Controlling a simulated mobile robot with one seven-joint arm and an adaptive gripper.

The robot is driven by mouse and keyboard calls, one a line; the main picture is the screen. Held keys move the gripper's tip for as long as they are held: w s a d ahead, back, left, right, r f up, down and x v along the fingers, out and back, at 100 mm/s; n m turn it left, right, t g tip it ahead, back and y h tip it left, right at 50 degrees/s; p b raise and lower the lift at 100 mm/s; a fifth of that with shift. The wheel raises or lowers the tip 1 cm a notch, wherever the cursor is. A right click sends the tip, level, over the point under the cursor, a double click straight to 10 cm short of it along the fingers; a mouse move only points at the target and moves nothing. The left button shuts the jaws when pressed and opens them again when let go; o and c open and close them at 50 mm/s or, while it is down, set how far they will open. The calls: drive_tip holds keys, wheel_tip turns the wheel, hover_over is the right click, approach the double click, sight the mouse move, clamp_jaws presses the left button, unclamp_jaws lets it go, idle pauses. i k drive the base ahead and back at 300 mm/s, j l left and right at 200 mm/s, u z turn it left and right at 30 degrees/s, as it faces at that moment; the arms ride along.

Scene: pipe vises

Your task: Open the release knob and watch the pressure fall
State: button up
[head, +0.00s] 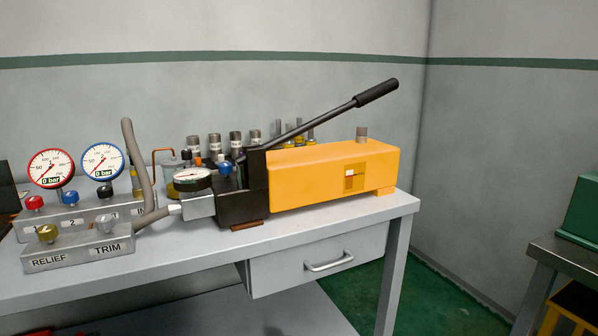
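A yellow hand pump (330,175) with a black front block (240,205) sits on the grey bench. Its black lever (325,116) slants up to the right. A blue knob (226,169) sits on the black block; no label marks it as the release knob. A small round gauge (193,179) is beside it, its reading too small to tell. A red-rimmed gauge (51,168) and a blue-rimmed gauge (103,161) stand at the left, both displaying 0 bar. My gripper is not in view.
A block marked RELIEF and TRIM (80,254) carries a brass knob (47,233) and a silver knob (106,223). A grey hose (139,160) rises beside the pump. Several fittings stand behind it. The bench (185,270) is clear in front. Another table (570,258) stands right.

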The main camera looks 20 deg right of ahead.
sight(225, 169)
drive_tip(key=i+j+z, duration=0.3)
drive_tip(key=i, duration=0.15)
drive_tip(key=i+j+z, duration=0.25)
drive_tip(key=i, duration=0.15)
